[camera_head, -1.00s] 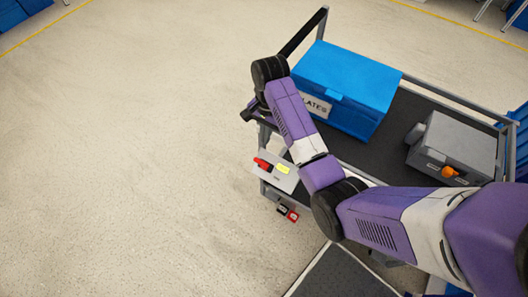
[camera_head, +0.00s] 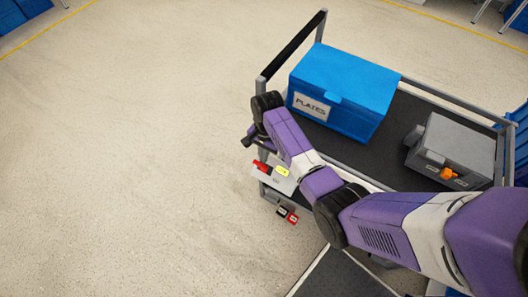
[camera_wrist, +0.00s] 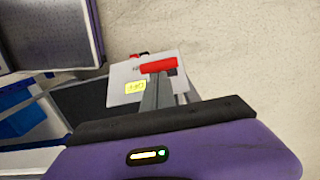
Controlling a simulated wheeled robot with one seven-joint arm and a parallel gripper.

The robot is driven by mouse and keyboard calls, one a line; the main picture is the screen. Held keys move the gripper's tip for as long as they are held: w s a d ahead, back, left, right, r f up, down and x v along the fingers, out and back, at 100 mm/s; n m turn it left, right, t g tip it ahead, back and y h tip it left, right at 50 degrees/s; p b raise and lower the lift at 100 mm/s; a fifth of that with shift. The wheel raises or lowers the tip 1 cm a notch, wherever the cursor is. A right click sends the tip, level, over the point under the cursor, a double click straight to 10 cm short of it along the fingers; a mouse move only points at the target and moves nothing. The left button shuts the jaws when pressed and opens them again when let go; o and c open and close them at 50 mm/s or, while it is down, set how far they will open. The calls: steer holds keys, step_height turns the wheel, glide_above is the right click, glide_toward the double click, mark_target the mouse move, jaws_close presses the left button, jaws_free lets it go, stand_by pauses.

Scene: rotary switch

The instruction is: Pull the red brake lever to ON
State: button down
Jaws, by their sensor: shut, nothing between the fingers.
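The red brake lever (camera_head: 261,167) shows as a small red handle on a light grey panel (camera_head: 284,187) at the cart's near left corner. A yellow label (camera_head: 282,171) is on the panel, right of the lever. In the wrist view the lever's red grip (camera_wrist: 158,65) lies crosswise just beyond the tips of my gripper (camera_wrist: 157,76). My gripper is shut with nothing held. Its fingers overlap the panel and the lower edge of the grip in this view; I cannot tell whether they touch. In the head view my wrist is just above the panel and the fingertips are not clear.
The cart carries a blue box (camera_head: 345,85) marked PLATES and a grey box (camera_head: 455,146) with an orange knob (camera_head: 449,174). A black-and-grey cart handle (camera_head: 292,48) rises behind my wrist. Red and black tags (camera_head: 288,214) hang below the panel. Open floor lies left.

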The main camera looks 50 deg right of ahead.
mark_target(260, 166)
steer(key=shift+a, duration=0.15)
steer(key=shift+a+h, duration=0.25)
steer(key=shift+h, duration=0.05)
steer(key=shift+s+a+p, duration=0.1)
steer(key=shift+a+p, duration=0.05)
steer(key=shift+p, duration=0.15)
steer(key=shift+a+h, duration=0.2)
steer(key=shift+h, duration=0.2)
steer(key=shift+s+a+f+t+h+p, duration=0.15)
steer(key=shift+a+h, duration=0.2)
steer(key=shift+a, duration=0.05)
steer(key=shift+s+a+f+t+h+p, duration=0.1)
steer(key=shift+a+t+h+p, duration=0.05)
steer(key=shift+a+h, duration=0.25)
steer(key=s+a+f+t+h+b, duration=0.1)
steer(key=a+f+h+b, duration=0.6)
steer(key=b, duration=0.5)
steer(key=shift+s+a+f+b, duration=0.15)
steer(key=shift+f+b, duration=0.2)
